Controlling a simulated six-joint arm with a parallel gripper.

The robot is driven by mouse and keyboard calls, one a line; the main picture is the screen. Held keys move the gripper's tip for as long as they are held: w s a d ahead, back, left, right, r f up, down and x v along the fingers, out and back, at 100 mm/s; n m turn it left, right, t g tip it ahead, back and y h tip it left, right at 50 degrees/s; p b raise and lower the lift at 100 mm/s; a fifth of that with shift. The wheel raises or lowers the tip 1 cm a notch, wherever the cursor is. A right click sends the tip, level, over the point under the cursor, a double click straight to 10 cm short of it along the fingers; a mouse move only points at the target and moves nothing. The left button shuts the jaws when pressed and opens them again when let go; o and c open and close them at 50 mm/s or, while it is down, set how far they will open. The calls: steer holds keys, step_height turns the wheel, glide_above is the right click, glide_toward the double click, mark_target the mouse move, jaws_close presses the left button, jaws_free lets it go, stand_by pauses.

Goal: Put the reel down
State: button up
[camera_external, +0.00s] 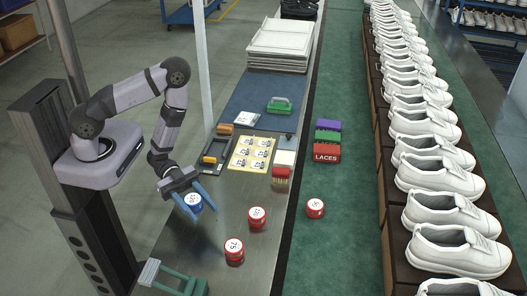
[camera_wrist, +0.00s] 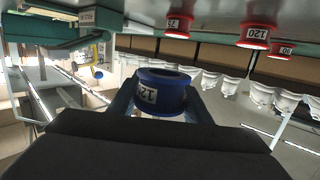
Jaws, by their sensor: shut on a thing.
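My gripper (camera_external: 196,206) is shut on a blue reel (camera_external: 193,202) with a white label. In the wrist view the blue reel (camera_wrist: 162,93) sits between the two blue fingers, its label reading about "12". The reel is over the near left part of the grey bench (camera_external: 215,275); its exact height above the bench is hard to tell. Red reels stand to the right: one marked 75 (camera_external: 234,250), one behind it (camera_external: 257,216), and one on the green belt (camera_external: 315,207). The wrist view shows a red reel marked 120 (camera_wrist: 257,35).
A yellow card sheet (camera_external: 251,153), a dark tray (camera_external: 215,153) and a red-topped block (camera_external: 281,174) lie farther back. A green rack (camera_external: 175,280) stands at the front edge. Lace boxes (camera_external: 327,150) sit on the green belt. White shoes (camera_external: 440,190) line the right side.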

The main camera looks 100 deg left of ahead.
mark_target(190, 253)
steer(key=s+d+m+g+h, duration=0.1)
steer(key=s+d, duration=0.1)
steer(key=d, duration=0.5)
steer(key=shift+s+d+r, duration=0.2)
steer(key=shift+d+r, duration=0.2)
step_height(190, 253, down, 3)
steer(key=shift+r+b, duration=0.1)
steer(key=shift+b, duration=0.9)
steer(key=shift+f, duration=1.55)
steer(key=shift+f, duration=0.1)
steer(key=shift+f+p, duration=0.55)
steer(key=shift+f, duration=1.2)
steer(key=shift+f, duration=0.15)
